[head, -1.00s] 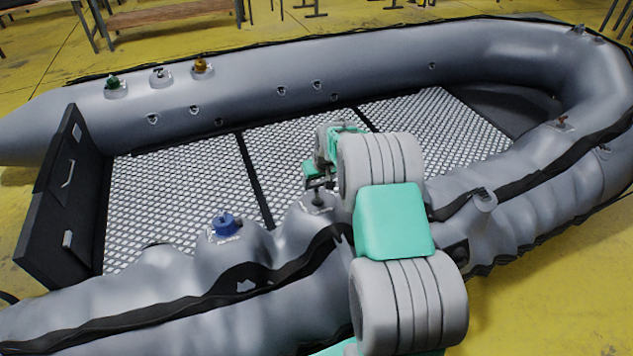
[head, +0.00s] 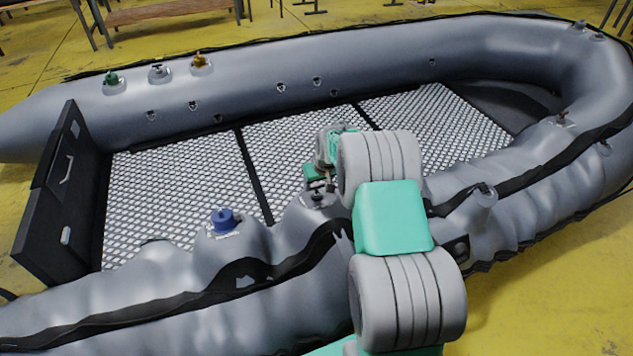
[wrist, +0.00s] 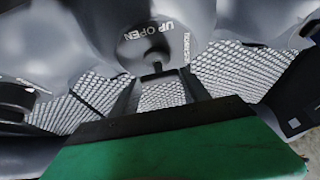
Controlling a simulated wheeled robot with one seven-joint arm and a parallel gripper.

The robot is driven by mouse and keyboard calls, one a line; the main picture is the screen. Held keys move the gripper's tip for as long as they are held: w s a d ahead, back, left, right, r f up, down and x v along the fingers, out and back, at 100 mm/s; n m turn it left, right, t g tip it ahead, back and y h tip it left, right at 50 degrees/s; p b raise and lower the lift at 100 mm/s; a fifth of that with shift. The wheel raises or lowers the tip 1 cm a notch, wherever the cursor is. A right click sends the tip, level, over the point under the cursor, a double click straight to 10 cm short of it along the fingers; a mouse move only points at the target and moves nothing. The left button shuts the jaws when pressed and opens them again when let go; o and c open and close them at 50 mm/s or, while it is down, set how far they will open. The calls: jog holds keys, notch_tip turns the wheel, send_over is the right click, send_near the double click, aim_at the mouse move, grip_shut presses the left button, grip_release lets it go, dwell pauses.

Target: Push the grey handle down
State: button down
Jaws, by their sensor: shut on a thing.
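The grey handle (wrist: 157,57) is a small dark T-shaped piece on a round grey valve base (wrist: 140,38) marked "UP OPEN" in the wrist view. The valve sits on the near tube of the grey inflatable boat (head: 300,50). My gripper (head: 319,187) is right at this valve in the head view, pointing down. Its two dark fingers lie either side of the handle in the wrist view, and it is shut on the handle. In the head view my gripper and arm hide most of the handle.
A blue valve (head: 223,220) stands on the near tube to the left. Green (head: 112,79), dark grey (head: 158,73) and orange (head: 200,62) valves stand on the far tube. A black transom board (head: 55,200) closes the left end. The patterned boat floor (head: 180,190) is clear.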

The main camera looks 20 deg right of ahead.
jog(key=c, duration=0.8)
grip_release()
jog(key=shift+s+f, duration=0.1)
jog(key=shift+f, duration=0.2)
jog(key=shift+c, duration=0.2)
jog(key=o, duration=0.3)
jog(key=shift+r, duration=0.1)
jog(key=shift+r, duration=0.1)
jog(key=shift+r, duration=0.35)
jog(key=p+v, duration=0.1)
jog(key=v, duration=0.6)
jog(key=shift+s+p, duration=0.1)
jog(key=shift+p, duration=0.25)
